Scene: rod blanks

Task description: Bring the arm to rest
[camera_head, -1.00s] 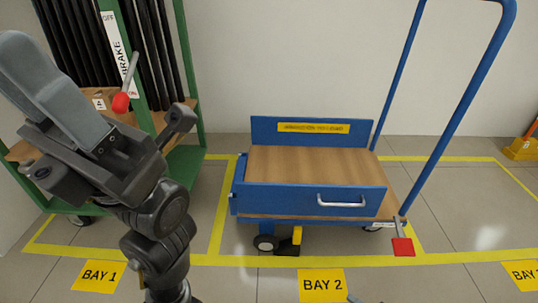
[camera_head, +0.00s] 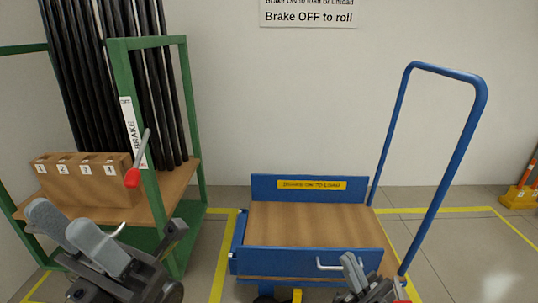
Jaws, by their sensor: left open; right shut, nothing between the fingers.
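My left gripper (camera_head: 78,240) is low at the left, in front of the green rack (camera_head: 120,110). Its two grey fingers are apart, with nothing between them. My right gripper (camera_head: 350,268) shows at the bottom edge, in front of the blue cart (camera_head: 300,262). Its fingers are together and hold nothing. Part of each arm is cut off by the bottom edge.
The cart has an empty wooden deck (camera_head: 310,225) and a tall blue handle (camera_head: 450,160). An orange-yellow object (camera_head: 518,196) stands at the far right.

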